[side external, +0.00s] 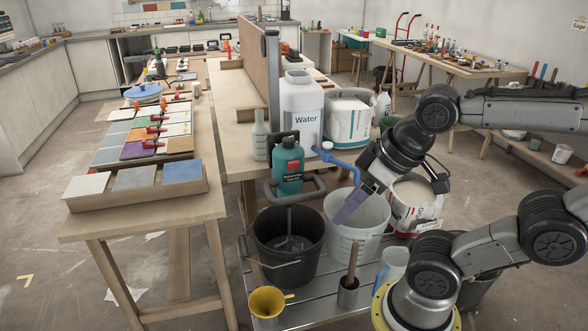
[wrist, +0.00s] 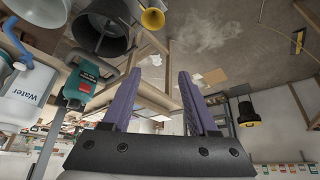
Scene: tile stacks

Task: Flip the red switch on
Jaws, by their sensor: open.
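A teal and black power tool (side external: 288,167) stands at the front end of the wooden bench, with a red patch (side external: 293,169) on its face. I cannot tell whether this patch is the red switch; no other clear switch shows. The tool also appears at the left of the wrist view (wrist: 80,87). My gripper (side external: 346,212) has purple fingers and hangs over the white bucket, to the right of and lower than the tool. In the wrist view the fingers (wrist: 156,85) are apart with nothing between them.
A white Water jug (side external: 303,115) with a blue tap (side external: 343,162) stands behind the tool. A black bucket (side external: 268,243), a white bucket (side external: 368,243) and a yellow funnel (side external: 267,302) are on the low metal cart. The tile table (side external: 190,205) is left.

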